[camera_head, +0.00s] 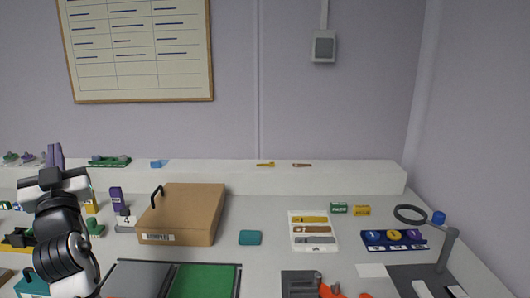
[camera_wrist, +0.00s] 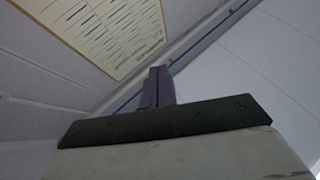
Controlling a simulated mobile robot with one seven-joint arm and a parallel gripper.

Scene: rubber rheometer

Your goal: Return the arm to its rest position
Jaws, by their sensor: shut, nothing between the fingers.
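My gripper (camera_head: 55,155) is at the left of the head view, raised in front of the back shelf with its purple fingers pointing up. The fingers are together and hold nothing. In the wrist view my gripper (camera_wrist: 158,86) also shows shut, with the wall and ceiling area behind it. My arm is folded upright below it and hides part of the bench's left end.
A brown box (camera_head: 180,214) with a black handle stands on the bench, right of my arm. A white tray (camera_head: 312,243), a blue rack (camera_head: 395,251) and a magnifier (camera_head: 410,215) lie farther right. A white shelf (camera_head: 350,176) runs along the back. The wall holds a chart (camera_head: 137,50).

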